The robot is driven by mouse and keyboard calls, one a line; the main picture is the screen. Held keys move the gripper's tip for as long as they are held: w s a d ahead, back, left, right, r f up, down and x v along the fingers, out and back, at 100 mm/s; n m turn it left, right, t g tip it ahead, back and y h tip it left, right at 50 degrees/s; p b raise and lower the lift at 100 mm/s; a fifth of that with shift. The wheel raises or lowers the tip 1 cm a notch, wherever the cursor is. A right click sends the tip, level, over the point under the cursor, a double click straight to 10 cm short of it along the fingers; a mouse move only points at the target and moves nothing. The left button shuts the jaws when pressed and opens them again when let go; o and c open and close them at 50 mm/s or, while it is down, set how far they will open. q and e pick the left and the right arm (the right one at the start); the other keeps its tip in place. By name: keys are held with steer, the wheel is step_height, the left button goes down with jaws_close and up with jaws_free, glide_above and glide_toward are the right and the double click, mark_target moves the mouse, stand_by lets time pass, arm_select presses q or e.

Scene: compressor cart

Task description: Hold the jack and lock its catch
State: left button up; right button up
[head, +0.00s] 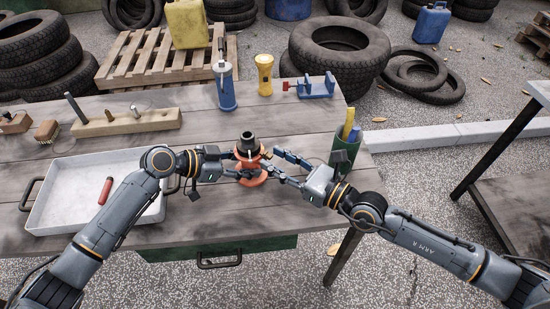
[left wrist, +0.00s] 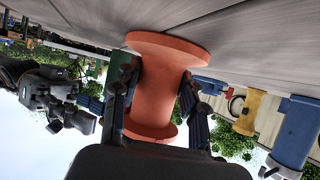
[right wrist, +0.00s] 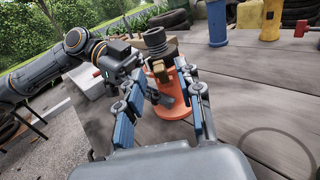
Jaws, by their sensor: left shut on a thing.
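The jack (head: 254,181) is an orange-red spool-shaped body with a dark ribbed top, upright near the front edge of the workbench. My left gripper (head: 241,161) is shut on its body from the left. In the left wrist view the two fingers press both sides of the orange body (left wrist: 164,88). A small brass catch (right wrist: 161,70) shows on the jack's upper part in the right wrist view. My right gripper (right wrist: 165,85) is open, its fingers apart and pointing at the catch side, with nothing clearly between them. Whether a fingertip touches the catch cannot be told.
A grey tray (head: 50,217) with a red-handled tool (head: 106,190) lies left. A green cup (head: 343,151) with yellow and blue things stands close behind my right gripper. A blue cylinder (head: 225,92), a yellow flashlight (head: 265,75) and a blue vise (head: 317,88) stand at the back.

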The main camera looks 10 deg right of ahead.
steer(key=shift+w+a, duration=0.3)
steer(key=shift+a, duration=0.05)
jaws_close()
